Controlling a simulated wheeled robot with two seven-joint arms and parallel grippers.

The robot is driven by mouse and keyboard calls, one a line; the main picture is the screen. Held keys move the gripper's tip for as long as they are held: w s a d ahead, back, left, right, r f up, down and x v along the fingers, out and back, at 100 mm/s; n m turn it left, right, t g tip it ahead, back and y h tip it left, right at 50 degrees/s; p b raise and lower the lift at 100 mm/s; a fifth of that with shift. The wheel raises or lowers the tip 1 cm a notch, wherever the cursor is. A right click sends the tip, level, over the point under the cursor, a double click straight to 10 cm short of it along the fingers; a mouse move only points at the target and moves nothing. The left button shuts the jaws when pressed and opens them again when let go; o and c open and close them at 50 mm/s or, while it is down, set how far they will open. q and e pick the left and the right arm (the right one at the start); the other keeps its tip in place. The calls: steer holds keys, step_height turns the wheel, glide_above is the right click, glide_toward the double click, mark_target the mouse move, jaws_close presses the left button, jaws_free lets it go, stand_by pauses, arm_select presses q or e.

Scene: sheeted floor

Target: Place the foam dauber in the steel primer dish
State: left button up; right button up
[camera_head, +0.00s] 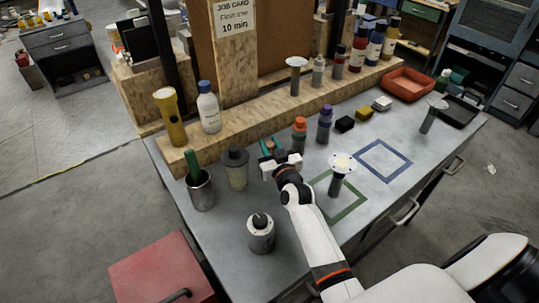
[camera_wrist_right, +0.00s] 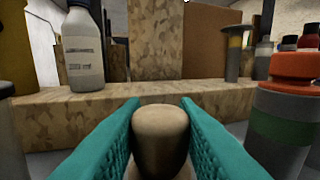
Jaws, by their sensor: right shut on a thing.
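My right gripper (camera_head: 271,149) reaches over the middle of the bench in the head view. In the right wrist view its teal fingers (camera_wrist_right: 160,108) are shut on a beige, round-topped thing that looks like the foam dauber (camera_wrist_right: 160,140). Its lower end is hidden there, and the gripper mostly hides it in the head view. I cannot tell for sure which thing is the steel primer dish. My left gripper is not in view.
Orange-capped (camera_head: 299,135) and purple-capped (camera_head: 324,124) bottles stand close behind. A wooden ledge runs along the back. The blue outline (camera_head: 383,160) is clear.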

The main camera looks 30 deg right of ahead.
steer(key=shift+w+f, duration=0.1)
steer(key=shift+f, duration=2.05)
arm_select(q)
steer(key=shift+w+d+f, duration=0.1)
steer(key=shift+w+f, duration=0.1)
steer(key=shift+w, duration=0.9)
arm_select(e)
steer(key=o, duration=1)
steer(key=shift+o, duration=0.2)
steer(key=shift+r, duration=0.25)
arm_select(q)
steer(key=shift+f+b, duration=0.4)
steer(key=shift+b, duration=0.2)
arm_select(e)
steer(key=s, duration=0.4)
steer(key=s+a, duration=0.1)
steer(key=s, duration=0.7)
steer(key=shift+a, duration=0.25)
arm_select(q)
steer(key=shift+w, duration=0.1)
